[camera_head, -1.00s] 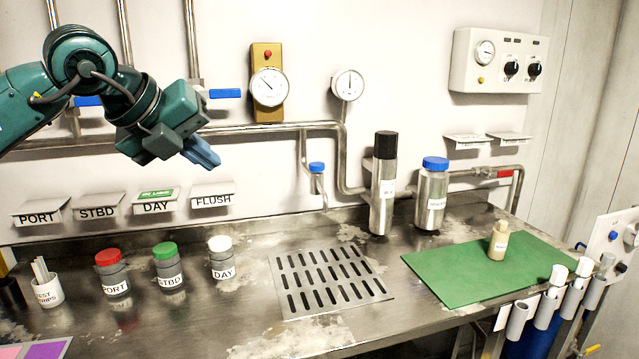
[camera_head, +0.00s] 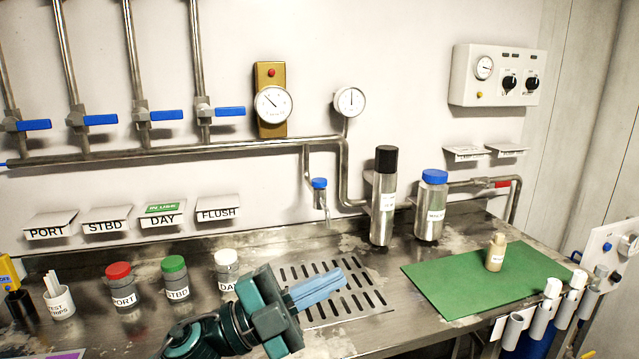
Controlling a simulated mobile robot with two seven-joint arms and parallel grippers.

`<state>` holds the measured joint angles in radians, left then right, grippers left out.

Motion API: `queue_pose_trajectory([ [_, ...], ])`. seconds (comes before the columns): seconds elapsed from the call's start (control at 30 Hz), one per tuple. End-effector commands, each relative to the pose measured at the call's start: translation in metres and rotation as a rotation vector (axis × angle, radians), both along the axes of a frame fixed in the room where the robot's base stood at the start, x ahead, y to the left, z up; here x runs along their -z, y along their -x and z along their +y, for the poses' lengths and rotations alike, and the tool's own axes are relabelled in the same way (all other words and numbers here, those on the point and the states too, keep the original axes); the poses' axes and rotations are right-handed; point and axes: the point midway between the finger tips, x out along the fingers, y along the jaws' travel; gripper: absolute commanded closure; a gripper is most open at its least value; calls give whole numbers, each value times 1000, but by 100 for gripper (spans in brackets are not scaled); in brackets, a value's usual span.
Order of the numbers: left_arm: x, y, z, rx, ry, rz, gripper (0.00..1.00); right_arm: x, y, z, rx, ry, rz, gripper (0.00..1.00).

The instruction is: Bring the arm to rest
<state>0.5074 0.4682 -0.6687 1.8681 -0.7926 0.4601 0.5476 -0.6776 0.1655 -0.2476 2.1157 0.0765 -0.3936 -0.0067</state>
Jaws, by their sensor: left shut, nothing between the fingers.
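My left gripper (camera_head: 318,289) is shut and empty. Its blue fingers are together and point right over the drain grate (camera_head: 357,300) in the steel bench. The green arm comes in from the bottom edge, left of the middle. The gripper body covers part of the white-lidded DAY jar (camera_head: 227,262). My right gripper is not in view.
Red-lidded PORT (camera_head: 121,286) and green-lidded STBD (camera_head: 176,280) jars stand left of the arm. A black-capped cylinder (camera_head: 383,200) and a blue-lidded bottle (camera_head: 431,208) stand behind the grate. A small tan bottle (camera_head: 495,254) stands on the green mat (camera_head: 450,290). Blue-handled valves (camera_head: 166,115) line the wall.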

Motion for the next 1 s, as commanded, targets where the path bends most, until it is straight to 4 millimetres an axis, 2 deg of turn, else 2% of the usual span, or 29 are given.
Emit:
queue_pose_trajectory([
  [0.17, 51, -8, 34, -232, 231, 344, 100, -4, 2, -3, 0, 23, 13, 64],
  [0.27, 96, -6, 59, -382, 305, 549, 100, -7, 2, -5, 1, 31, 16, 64],
  [0.33, 133, 3, 77, -488, 335, 704, 100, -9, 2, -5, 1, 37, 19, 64],
  [0.47, 208, 39, 108, -675, 350, 1000, 100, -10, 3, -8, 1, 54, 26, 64],
  [0.5, 229, 55, 117, -725, 344, 1088, 100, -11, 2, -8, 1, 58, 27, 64],
  [0.6, 274, 96, 133, -826, 319, 1279, 100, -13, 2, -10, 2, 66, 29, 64],
  [0.7, 301, 130, 142, -886, 294, 1413, 100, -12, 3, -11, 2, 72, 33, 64],
  [0.8, 317, 151, 147, -919, 274, 1491, 100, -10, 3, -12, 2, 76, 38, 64],
  [1.0, 323, 161, 149, -931, 265, 1525, 100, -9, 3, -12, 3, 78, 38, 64],
])
